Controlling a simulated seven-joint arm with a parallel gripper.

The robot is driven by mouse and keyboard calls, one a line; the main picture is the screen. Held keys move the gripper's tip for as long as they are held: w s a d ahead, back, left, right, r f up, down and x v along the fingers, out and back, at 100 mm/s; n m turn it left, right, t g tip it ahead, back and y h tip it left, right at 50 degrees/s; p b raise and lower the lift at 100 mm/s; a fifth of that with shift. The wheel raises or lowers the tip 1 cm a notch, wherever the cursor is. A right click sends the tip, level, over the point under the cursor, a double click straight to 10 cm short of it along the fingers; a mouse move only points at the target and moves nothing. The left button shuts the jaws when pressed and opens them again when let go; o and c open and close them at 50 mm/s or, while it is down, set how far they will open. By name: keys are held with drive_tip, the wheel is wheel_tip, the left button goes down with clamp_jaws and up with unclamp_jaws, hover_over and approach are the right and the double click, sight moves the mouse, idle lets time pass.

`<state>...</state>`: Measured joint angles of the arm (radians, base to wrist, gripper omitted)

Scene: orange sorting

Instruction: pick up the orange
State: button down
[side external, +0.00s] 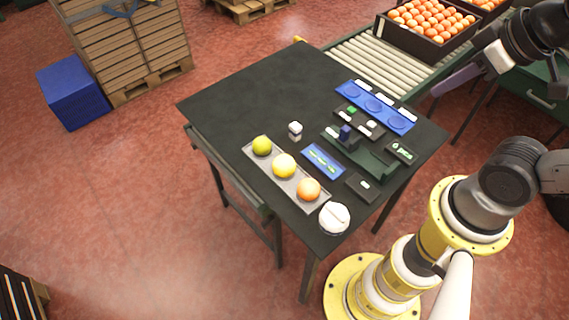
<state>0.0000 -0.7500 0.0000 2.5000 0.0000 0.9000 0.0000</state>
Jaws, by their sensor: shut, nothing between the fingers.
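An orange fruit (308,189) sits at the near right end of a shallow grey tray (272,173) on the black table. My gripper (440,91) is at the upper right, above and beyond the table's right side. Its fingers look shut and empty, and it is well apart from the tray fruit. The finer shape of its fingertips is hard to make out.
A white round object (334,217) stands close to the orange. A blue card (323,161), small dark devices and a blue tray (376,106) fill the table's right half. A crate of oranges (377,34) sits on the roller conveyor (372,62). The table's far left is clear.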

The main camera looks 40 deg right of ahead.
drive_tip(key=shift+c, duration=1.7)
unclamp_jaws()
